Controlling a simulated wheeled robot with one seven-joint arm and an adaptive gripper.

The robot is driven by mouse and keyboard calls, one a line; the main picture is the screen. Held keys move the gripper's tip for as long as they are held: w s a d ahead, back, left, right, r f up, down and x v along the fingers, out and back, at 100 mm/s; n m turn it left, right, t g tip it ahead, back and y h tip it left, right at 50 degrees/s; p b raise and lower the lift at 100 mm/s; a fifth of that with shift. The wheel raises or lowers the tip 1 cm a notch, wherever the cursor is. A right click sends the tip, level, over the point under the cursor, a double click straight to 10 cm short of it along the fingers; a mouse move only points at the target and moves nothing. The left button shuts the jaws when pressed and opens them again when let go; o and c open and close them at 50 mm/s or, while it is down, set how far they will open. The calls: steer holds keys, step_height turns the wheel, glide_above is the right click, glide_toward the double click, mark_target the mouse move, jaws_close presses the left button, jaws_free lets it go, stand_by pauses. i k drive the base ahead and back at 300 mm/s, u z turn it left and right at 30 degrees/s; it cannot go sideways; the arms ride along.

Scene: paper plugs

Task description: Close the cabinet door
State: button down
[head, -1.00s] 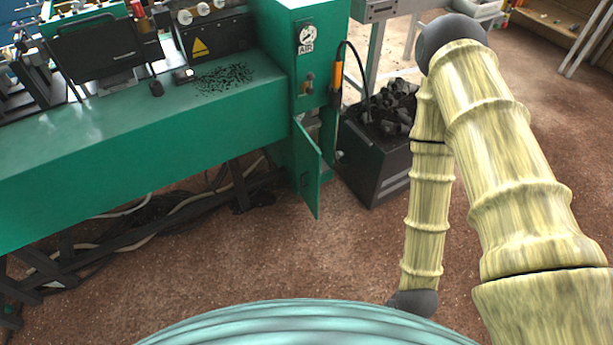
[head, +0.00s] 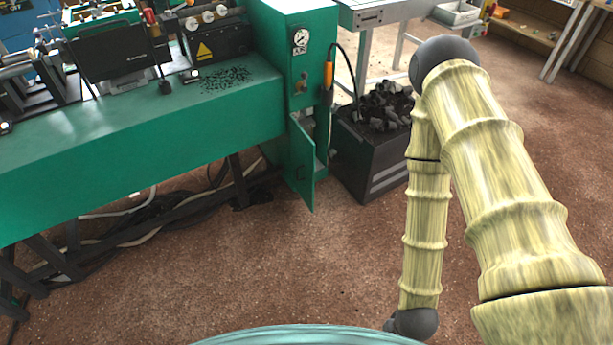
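The green cabinet door (head: 302,168) stands ajar on the lower front of the green machine cabinet (head: 287,60). It is hinged at its left side and swung outward, with a gap at its right showing part of the inside. My arm, in a pale bamboo-like finish, hangs at the right of the head view, well apart from the door. My gripper is not visible; the arm runs down to a dark joint near the bottom edge.
A dark bin (head: 372,155) full of black pieces stands just right of the door. An orange-handled tool (head: 327,80) with a cable hangs on the cabinet side. Black frame legs and cables lie under the green bench (head: 120,160). The brown floor (head: 270,270) in front is clear.

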mark_target(303, 148)
steer(key=u, duration=0.3)
steer(key=i, duration=1.15)
steer(key=u, duration=0.05)
